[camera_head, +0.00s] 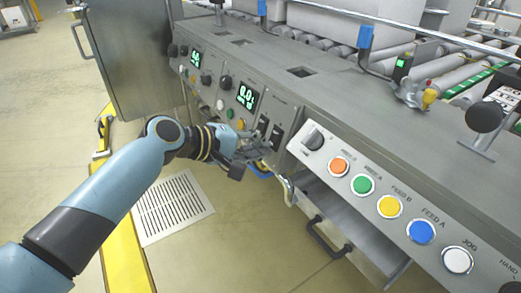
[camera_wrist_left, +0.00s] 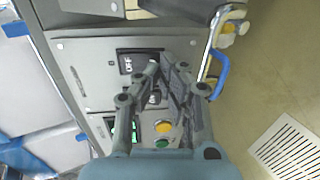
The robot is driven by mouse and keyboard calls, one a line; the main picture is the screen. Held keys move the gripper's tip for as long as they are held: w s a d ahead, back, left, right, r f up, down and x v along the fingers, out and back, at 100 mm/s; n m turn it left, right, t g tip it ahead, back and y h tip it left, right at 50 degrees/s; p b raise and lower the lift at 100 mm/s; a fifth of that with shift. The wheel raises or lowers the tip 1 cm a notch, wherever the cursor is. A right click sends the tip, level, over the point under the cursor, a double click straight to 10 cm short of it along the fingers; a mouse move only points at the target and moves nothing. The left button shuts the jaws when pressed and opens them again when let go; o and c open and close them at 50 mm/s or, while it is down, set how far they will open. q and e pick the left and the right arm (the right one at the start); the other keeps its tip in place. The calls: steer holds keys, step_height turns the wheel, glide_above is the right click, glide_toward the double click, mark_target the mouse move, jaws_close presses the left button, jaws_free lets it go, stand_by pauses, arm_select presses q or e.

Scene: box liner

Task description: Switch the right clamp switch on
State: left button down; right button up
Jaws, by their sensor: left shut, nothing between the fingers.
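Two small black switches sit side by side on the grey control panel, a left one (camera_head: 262,124) and a right one (camera_head: 275,136), in the head view. My left gripper (camera_head: 254,152) is shut and empty, just in front of the panel near them. In the left wrist view, the fingertips (camera_wrist_left: 161,66) are over the lower edge of a black switch (camera_wrist_left: 126,63) marked OFF. The fingers cover part of this switch. I cannot tell whether they touch it. My right gripper is not in view.
A yellow button (camera_wrist_left: 163,128) and a green button (camera_wrist_left: 162,144) are near the fingers. A bent metal handle (camera_wrist_left: 213,45) and a blue cable (camera_head: 260,172) are beside the panel. A panel with colored buttons (camera_head: 325,153) juts out at right.

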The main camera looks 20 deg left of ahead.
arm_select(q)
steer(key=shift+w+d+f, duration=0.1)
steer(key=shift+w+d, duration=0.05)
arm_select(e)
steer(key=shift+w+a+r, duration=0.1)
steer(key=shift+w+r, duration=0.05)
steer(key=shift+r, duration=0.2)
arm_select(q)
steer(key=shift+w+d+f, duration=0.1)
steer(key=shift+w+f, duration=0.05)
steer(key=shift+w, duration=0.05)
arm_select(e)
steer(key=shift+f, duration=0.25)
arm_select(q)
steer(key=shift+r+p, duration=0.85)
steer(key=shift+p, duration=0.1)
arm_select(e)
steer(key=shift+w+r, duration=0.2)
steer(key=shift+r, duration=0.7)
